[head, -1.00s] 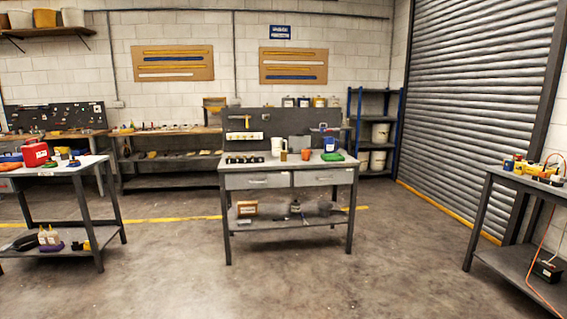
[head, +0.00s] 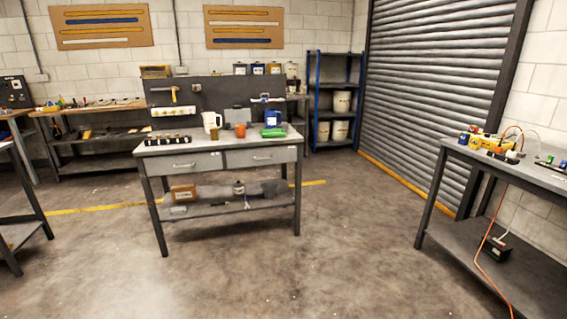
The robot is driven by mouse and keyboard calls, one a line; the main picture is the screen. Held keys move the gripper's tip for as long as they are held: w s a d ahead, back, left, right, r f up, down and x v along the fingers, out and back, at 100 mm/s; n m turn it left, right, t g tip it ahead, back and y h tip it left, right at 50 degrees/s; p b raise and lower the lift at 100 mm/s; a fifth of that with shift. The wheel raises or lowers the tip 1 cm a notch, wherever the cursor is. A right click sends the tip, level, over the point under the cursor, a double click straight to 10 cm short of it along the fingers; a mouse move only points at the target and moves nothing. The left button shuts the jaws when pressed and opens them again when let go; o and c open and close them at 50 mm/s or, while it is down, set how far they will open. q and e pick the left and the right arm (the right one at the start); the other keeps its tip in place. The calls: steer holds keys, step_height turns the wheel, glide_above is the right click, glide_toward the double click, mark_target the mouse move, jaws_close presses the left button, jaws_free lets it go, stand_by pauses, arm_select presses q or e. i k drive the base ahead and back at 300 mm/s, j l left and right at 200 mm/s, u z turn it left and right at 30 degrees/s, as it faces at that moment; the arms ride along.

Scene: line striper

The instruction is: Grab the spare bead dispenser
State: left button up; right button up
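I cannot tell which object is the bead dispenser at this distance. The grey workbench (head: 205,162) in the middle carries a white jug (head: 211,121), a small brown container (head: 220,141), an orange cup (head: 240,130), a blue container (head: 272,118), a green item (head: 271,132) and a black rack of small parts (head: 167,140). On its lower shelf are a brown box (head: 183,193), a small pot (head: 239,188) and a dark grey item (head: 274,187). Neither of my grippers is in view.
A bench (head: 520,175) at the right holds a yellow tool (head: 484,141); an orange cable (head: 487,262) hangs from it to the floor. Another table (head: 22,235) is cut off at left. A blue-framed shelf (head: 333,83) stands behind. The floor (head: 330,265) in front is clear.

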mark_target(214, 130)
steer(key=i+u, duration=0.2)
steer(key=i, duration=0.35)
steer(key=i+l+u, duration=0.15)
steer(key=i, duration=0.4)
steer(key=i+l+u, duration=0.2)
steer(key=i, duration=0.35)
